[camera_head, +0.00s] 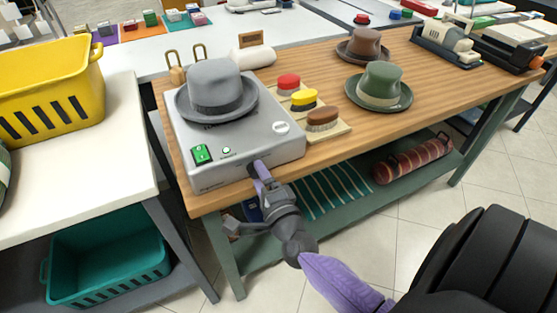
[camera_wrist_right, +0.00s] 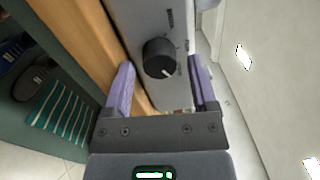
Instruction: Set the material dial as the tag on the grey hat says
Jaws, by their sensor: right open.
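The grey hat (camera_head: 216,87) sits on top of a light grey machine (camera_head: 270,158) at the near left end of the wooden table. I cannot see a readable tag on the hat. In the right wrist view, a round black dial (camera_wrist_right: 158,58) with a white pointer mark sits on the machine's side panel (camera_wrist_right: 158,20). The small lettering around it is too blurred to read. My right gripper (camera_head: 262,174) is at the machine's front face, with its open purple fingers (camera_wrist_right: 162,74) on either side of the dial, apart from it. My left gripper is not in view.
On the machine are a green switch (camera_head: 202,153) and a white round button (camera_head: 281,127). Green (camera_head: 380,88) and brown (camera_head: 364,46) hats stand further back. A lower shelf is below.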

